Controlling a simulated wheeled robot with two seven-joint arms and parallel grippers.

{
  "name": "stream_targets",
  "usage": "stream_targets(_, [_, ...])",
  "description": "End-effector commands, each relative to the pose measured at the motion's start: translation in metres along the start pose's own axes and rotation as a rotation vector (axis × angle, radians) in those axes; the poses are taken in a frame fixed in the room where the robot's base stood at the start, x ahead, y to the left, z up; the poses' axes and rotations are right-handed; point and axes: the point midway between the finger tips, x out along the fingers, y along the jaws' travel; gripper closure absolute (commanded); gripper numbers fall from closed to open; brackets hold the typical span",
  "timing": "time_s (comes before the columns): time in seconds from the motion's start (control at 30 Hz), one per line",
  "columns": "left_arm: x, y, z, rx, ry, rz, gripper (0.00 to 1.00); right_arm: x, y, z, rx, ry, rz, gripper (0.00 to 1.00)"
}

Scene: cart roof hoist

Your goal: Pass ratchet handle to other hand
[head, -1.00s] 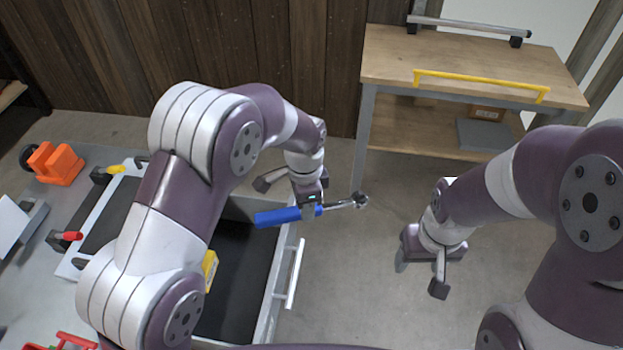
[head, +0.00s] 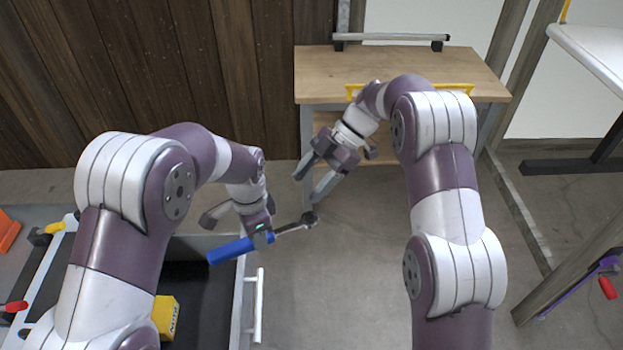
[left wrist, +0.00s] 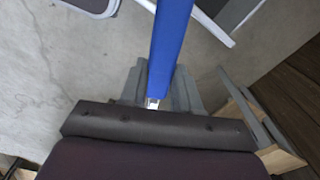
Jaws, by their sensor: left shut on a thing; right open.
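The ratchet handle (head: 232,249) has a blue grip and a metal shank with a round dark head that points right. My left gripper (head: 262,236) is shut on it near where the blue grip meets the shank, above the drawer's right edge. In the left wrist view the blue grip (left wrist: 170,45) extends up from between the jaws, and the head end is hidden. My right gripper (head: 318,182) is open and empty. Its fingers point down and left, just above and right of the ratchet head in the head view, apparently apart from it.
An open drawer (head: 245,300) with a dark inside holds a yellow box (head: 165,316) at the lower left. A wooden workbench (head: 400,62) with a yellow handle bar (head: 455,88) stands behind my right arm. Grey floor (head: 340,290) between the arms is clear.

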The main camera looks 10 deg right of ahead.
Motion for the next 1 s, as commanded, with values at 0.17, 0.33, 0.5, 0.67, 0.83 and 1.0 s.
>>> stream_targets(0.17, [-0.001,0.000,0.000,0.000,0.001,-0.001,1.00,0.019,-0.005,-0.006,0.042,0.022,-0.024,0.38])
stream_targets(0.33, [-0.001,0.000,0.000,0.000,0.001,-0.001,1.00,0.059,-0.006,-0.007,0.040,0.022,-0.024,0.38])
stream_targets(0.5, [-0.001,0.000,0.000,0.000,0.001,-0.001,1.00,0.096,-0.006,-0.007,0.040,0.022,-0.021,0.38])
stream_targets(0.67, [-0.001,0.000,0.000,0.000,0.001,-0.001,1.00,0.115,-0.006,-0.007,0.039,0.021,-0.018,0.38])
stream_targets(0.83, [-0.001,0.000,0.000,0.000,0.001,-0.001,1.00,0.120,-0.006,-0.007,0.038,0.020,-0.017,0.38])
stream_targets(1.0, [-0.001,0.000,0.000,0.000,0.001,-0.001,1.00,0.120,-0.006,-0.007,0.038,0.020,-0.017,0.45])
